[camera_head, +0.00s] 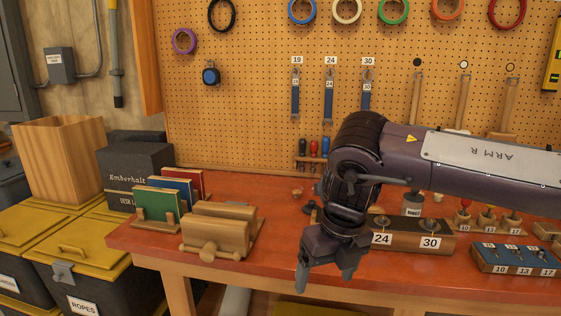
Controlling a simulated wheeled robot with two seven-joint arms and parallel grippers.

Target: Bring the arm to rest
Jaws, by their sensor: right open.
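My right arm comes in from the right, over the red-topped workbench (275,275). Its gripper (324,282) points down near the bench's front edge, with its fingers apart and nothing between them. My left gripper does not show. The arm hides part of the bench and the lower pegboard behind it.
A wooden vise-like block (218,230) and several upright books (160,203) stand left of the gripper. A wooden block marked 24 and 30 (415,240) is close on its right, with a blue numbered tray (515,258) farther right. The pegboard (240,110) rises behind.

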